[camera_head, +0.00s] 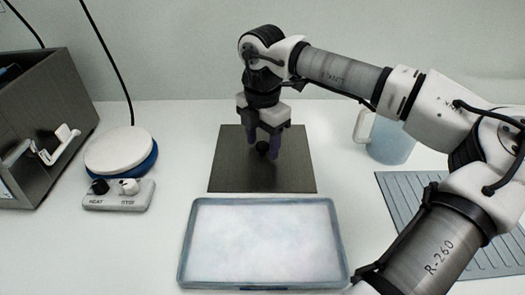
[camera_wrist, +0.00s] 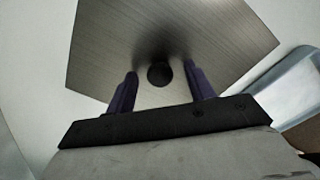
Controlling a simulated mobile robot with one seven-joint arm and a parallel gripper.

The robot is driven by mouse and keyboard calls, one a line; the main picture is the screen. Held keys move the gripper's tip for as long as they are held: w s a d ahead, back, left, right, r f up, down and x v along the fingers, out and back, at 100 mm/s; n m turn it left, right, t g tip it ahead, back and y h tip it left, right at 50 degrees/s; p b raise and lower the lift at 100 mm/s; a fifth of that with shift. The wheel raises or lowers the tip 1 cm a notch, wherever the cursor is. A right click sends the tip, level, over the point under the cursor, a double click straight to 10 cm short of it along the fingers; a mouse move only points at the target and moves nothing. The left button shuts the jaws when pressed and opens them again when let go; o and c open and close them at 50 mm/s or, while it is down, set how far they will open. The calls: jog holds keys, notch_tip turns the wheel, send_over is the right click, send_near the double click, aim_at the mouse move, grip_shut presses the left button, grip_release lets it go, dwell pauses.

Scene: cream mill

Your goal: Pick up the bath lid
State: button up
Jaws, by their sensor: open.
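The bath lid (camera_head: 229,168) is a flat, square, brushed dark metal plate with a small round black knob (camera_head: 262,147) at its middle. It lies on the white table behind the tray. It also shows in the wrist view (camera_wrist: 105,40), with the knob (camera_wrist: 158,74) between my fingers. My gripper (camera_head: 263,152) points down over the middle of the lid, its two purple fingers apart on either side of the knob. In the wrist view a gap shows between each finger and the knob. Whether the fingertips touch the plate, I cannot tell.
A blue-rimmed tray (camera_head: 186,245) with whitish contents lies in front of the lid. A hotplate (camera_head: 121,152) with knobs and a metal box (camera_head: 40,110) stand at left. A bluish jug (camera_head: 392,140) and a ribbed grey mat (camera_head: 400,195) are at right, partly behind my arm.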

jog(key=c, duration=0.9)
jog(key=shift+c, duration=0.5)
jog(key=shift+r, duration=0.1)
